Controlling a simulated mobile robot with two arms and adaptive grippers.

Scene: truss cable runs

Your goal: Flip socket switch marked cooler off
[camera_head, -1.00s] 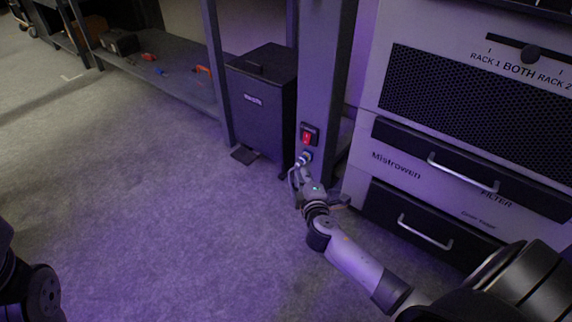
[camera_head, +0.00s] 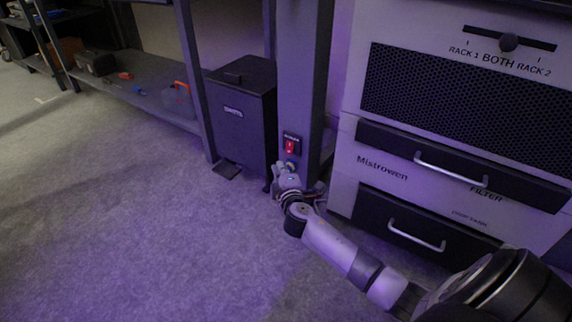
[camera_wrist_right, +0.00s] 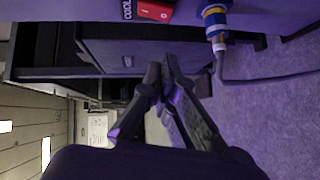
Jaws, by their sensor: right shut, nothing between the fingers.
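The red rocker switch (camera_head: 290,146) sits in a dark housing low on the grey post (camera_head: 303,80). In the right wrist view the red switch (camera_wrist_right: 154,10) is at the top edge, partly cut off, beside a dark label (camera_wrist_right: 127,9) reading "COOL…". My right gripper (camera_head: 284,170) is just below the switch, in front of the post's lower part. In the wrist view my right gripper's fingertips (camera_wrist_right: 163,76) are together, empty and apart from the switch. The rocker's on or off position is unclear. My left gripper is out of view.
A blue and yellow plug (camera_wrist_right: 215,20) with a grey cable (camera_wrist_right: 270,79) is beside the switch. A dark bin (camera_head: 243,115) stands left of the post. A cabinet (camera_head: 385,165) with handled drawers stands right. The floor at left is clear.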

